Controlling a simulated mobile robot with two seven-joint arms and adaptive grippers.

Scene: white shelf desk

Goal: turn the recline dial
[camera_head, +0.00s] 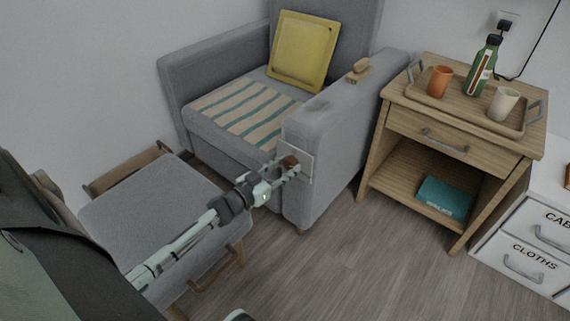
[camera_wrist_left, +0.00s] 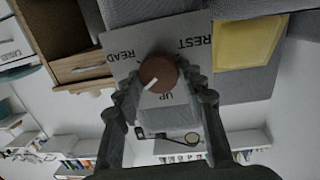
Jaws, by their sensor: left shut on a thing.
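The recline dial is a round brown knob (camera_wrist_left: 158,75) on a light plate (camera_wrist_left: 116,42) on the armchair's front. The plate reads READ, REST and UP. The knob's white mark points down-left in the left wrist view, near UP and on its READ side. In the head view the dial (camera_head: 289,161) shows partly behind my left gripper (camera_head: 284,170). My left gripper, also in the left wrist view (camera_wrist_left: 160,85), is shut on the dial, one finger on each side. The grey armchair (camera_head: 345,120) has an upright back. My right gripper is not identifiable.
A grey footstool (camera_head: 150,215) stands at front left. A wooden side table (camera_head: 455,135) with a tray stands right, white drawers (camera_head: 535,235) beyond. The floor between is clear.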

